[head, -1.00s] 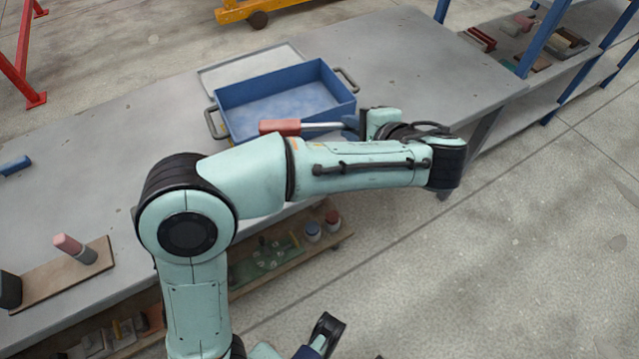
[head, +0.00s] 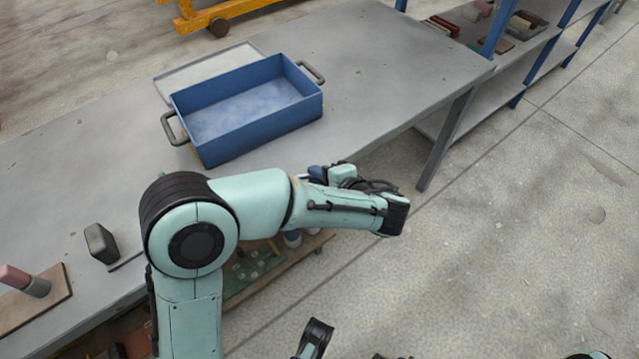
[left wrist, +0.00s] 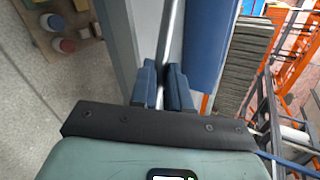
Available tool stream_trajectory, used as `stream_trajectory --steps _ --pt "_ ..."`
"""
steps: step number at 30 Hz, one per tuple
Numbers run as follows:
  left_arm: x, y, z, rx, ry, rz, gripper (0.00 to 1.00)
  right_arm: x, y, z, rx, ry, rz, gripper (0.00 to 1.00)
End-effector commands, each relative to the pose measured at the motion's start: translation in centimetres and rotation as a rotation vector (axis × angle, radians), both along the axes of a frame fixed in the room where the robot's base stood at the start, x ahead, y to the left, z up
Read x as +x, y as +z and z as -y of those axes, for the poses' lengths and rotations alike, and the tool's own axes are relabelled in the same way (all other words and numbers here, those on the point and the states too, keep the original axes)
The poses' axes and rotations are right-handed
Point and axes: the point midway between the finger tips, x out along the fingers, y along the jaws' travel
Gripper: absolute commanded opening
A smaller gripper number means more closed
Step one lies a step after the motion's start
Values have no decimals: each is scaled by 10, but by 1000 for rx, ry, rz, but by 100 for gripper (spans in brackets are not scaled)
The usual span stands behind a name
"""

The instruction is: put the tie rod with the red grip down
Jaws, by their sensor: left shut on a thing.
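The tie rod (left wrist: 172,40) shows in the left wrist view as a thin silver shaft running up from between the blue fingers. Its red grip is in neither view now. My left gripper (left wrist: 165,88) is shut on the shaft. In the head view the left gripper (head: 325,172) is at the front edge of the grey table (head: 385,75), partly hidden by my forearm, and most of the rod is hidden there. A dark part at the bottom of the head view seems to be of my right arm; its fingers cannot be made out.
A blue open tray (head: 248,105) with two handles stands on the table, empty, beyond my left gripper. A grey block (head: 101,243) and a board (head: 38,300) with a pink-tipped peg are at left. A blue-posted shelf (head: 535,60) stands at right. The right part of the table is clear.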

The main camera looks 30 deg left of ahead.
Motion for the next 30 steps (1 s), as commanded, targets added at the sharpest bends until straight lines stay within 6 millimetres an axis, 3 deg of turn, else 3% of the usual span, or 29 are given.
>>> stream_trajectory --steps 1,4,17,18,20,30 --pt "0 -12 0 3 0 -3 0 4 -5 2 -5 -4 9 46" --pt "0 -22 0 2 0 -2 0 10 -8 5 -12 -10 24 46" --pt "0 -26 0 1 1 0 0 13 -9 6 -16 -14 33 46" --pt "0 -26 0 0 1 0 26 13 -9 6 -16 -14 34 46" --pt "0 -26 0 0 1 0 42 13 -9 6 -16 -14 33 46" --pt "0 -24 0 0 1 0 42 11 -7 6 -14 -12 30 46"
